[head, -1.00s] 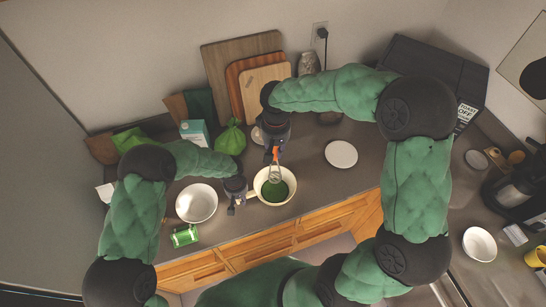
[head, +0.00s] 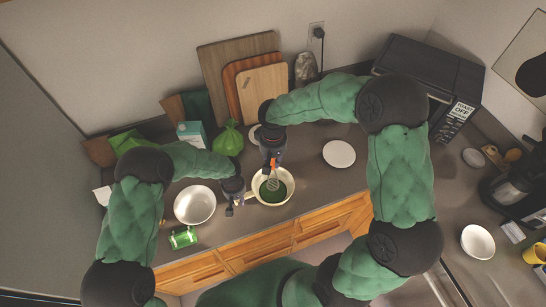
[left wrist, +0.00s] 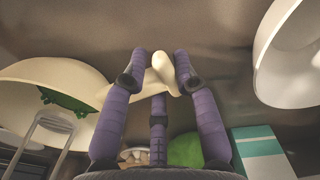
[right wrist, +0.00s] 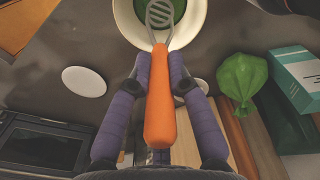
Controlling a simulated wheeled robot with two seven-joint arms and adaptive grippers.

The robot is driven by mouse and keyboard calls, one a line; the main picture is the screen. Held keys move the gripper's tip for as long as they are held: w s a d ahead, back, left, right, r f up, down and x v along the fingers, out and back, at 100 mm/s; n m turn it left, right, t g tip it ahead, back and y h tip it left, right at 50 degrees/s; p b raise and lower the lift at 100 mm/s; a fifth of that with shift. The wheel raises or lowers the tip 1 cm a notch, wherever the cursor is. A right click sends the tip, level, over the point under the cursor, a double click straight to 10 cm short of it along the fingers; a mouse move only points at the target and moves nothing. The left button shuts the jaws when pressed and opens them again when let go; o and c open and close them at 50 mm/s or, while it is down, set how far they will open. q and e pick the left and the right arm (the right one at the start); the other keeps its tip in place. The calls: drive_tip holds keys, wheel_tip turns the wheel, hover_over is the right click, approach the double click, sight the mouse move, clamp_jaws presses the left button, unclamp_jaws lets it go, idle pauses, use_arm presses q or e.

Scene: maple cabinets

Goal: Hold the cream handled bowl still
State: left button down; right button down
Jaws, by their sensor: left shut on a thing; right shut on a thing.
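The cream handled bowl (head: 275,204) stands on the counter with green content inside. It also shows in the left wrist view (left wrist: 62,72) and right wrist view (right wrist: 127,24). My left gripper (head: 240,199) is shut on the bowl's handle (left wrist: 162,66), left of the bowl.
A white bowl (head: 194,205) and a green can (head: 183,238) stand left of my left gripper. A white plate (head: 339,154) lies to the right. A green bag (head: 230,139), a carton (head: 191,134) and cutting boards (head: 263,95) stand behind.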

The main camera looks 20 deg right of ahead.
drive_tip(key=shift+f, duration=0.15)
drive_tip(key=shift+a, duration=0.1)
idle(0.3)
drive_tip(key=shift+s+a, duration=0.25)
drive_tip(key=shift+a, duration=0.65)
drive_tip(key=shift+f, duration=0.1)
wheel_tip(320, 180, down, 5)
drive_tip(key=shift+f, duration=0.2)
idle(1.1)
idle(0.3)
